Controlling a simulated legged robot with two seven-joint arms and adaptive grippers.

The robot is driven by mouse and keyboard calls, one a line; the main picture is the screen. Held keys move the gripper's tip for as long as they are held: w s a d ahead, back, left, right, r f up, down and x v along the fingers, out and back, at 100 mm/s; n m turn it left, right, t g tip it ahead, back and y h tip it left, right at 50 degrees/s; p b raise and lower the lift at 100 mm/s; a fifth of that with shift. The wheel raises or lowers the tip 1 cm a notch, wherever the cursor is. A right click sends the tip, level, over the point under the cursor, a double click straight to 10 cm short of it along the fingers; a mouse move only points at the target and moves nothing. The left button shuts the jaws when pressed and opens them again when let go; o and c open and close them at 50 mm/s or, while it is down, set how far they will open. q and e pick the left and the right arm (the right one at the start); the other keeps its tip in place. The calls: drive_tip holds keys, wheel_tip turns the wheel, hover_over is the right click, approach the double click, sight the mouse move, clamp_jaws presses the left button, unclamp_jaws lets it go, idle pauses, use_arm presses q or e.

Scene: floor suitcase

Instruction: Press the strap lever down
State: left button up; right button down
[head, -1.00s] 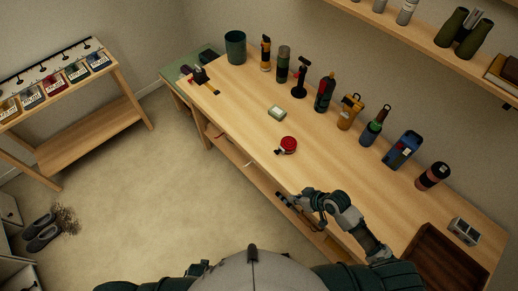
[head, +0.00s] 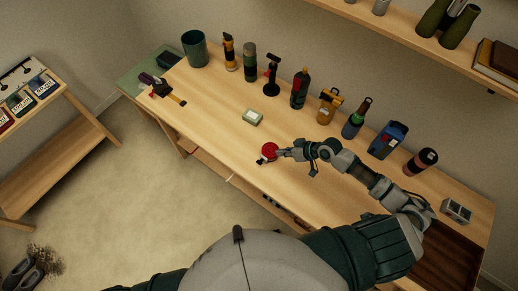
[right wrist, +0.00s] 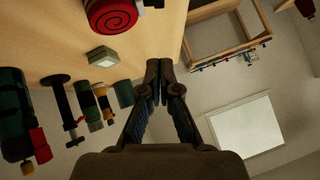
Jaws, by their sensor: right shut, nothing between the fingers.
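A red coiled strap (head: 269,151) sits near the front edge of the wooden workbench, with a small dark and metal piece at its front left; the lever cannot be made out clearly. In the right wrist view the strap (right wrist: 112,14) shows its spiral side at the top, cut by the frame edge. My right gripper (head: 281,153) is at the right side of the strap; whether it touches cannot be told. In the right wrist view its fingers (right wrist: 158,68) are closed together with nothing between them. My left gripper is not in view.
The workbench (head: 215,115) has a small pale green-grey box (head: 252,117) behind the strap. Several bottles and tools stand along the back, including a green cup (head: 195,49). A dark tray (head: 447,262) is at the right end.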

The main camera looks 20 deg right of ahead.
hover_over(258, 161)
drive_tip(key=d, duration=0.3)
wheel_tip(258, 161, down, 6)
drive_tip(key=f, duration=0.2)
drive_tip(key=s+a+f+p, duration=0.1)
drive_tip(key=shift+s+f, duration=0.2)
drive_tip(key=shift+f, duration=0.35)
drive_tip(key=shift+d+f, duration=0.1)
